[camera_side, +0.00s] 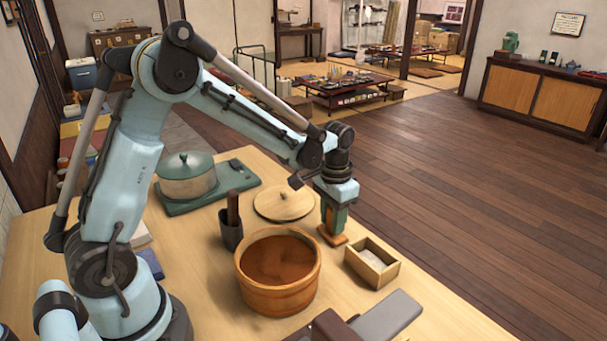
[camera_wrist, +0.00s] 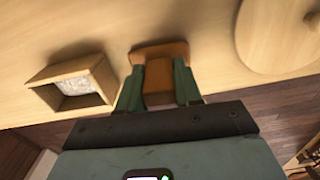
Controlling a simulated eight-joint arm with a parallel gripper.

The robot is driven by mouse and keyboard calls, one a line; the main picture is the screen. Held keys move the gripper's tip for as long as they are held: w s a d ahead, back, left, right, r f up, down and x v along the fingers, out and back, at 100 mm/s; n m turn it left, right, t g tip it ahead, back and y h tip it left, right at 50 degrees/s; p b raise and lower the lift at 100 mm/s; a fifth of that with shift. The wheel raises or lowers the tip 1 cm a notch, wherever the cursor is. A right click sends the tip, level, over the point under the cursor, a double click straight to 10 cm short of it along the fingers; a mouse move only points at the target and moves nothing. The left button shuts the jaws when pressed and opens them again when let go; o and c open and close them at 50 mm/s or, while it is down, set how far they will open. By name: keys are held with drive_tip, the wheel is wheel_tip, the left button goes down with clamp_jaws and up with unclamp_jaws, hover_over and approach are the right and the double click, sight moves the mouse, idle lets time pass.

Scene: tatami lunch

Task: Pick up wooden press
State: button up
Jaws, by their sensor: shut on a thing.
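The wooden press (camera_side: 332,238) is orange-brown with a flat, wide foot. It is upright below my gripper (camera_side: 334,213), at the far edge of the table. The green fingers are shut on its upper part. In the wrist view the press (camera_wrist: 160,51) sits between the two fingers of my gripper (camera_wrist: 158,78), one on each side. The fingers hide part of its upper portion. I cannot tell whether its foot touches the table.
A wooden box (camera_side: 373,263) with white contents stands close to the right of the press. A wooden tub (camera_side: 278,296) with brown inside is at front left. A round lid (camera_side: 284,203) lies left of the press. A dark cup (camera_side: 231,229) and a lidded pot (camera_side: 187,178) stand farther left.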

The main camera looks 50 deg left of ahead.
drive_tip(key=r, duration=0.3)
drive_tip(key=d+r, duration=0.1)
drive_tip(key=shift+s+r, duration=0.2)
drive_tip(key=shift+s, duration=0.05)
drive_tip(key=s+d+r, duration=0.1)
drive_tip(key=d+r, duration=0.1)
drive_tip(key=d, duration=0.1)
drive_tip(key=s+d+r, duration=0.2)
drive_tip(key=d, duration=0.1)
drive_tip(key=s+d+r, duration=0.1)
drive_tip(key=d+r, duration=0.1)
drive_tip(key=d, duration=0.1)
drive_tip(key=shift+s+d+r, duration=0.15)
drive_tip(key=shift+s+d, duration=0.05)
drive_tip(key=shift+s, duration=0.2)
drive_tip(key=o, duration=0.5)
drive_tip(key=c, duration=0.5)
drive_tip(key=w, duration=0.1)
drive_tip(key=w+d, duration=0.1)
drive_tip(key=w, duration=0.1)
drive_tip(key=w+f, duration=0.1)
drive_tip(key=w, duration=0.1)
drive_tip(key=shift+w+d, duration=0.15)
drive_tip(key=shift+d, duration=0.15)
drive_tip(key=shift+f, duration=1.95)
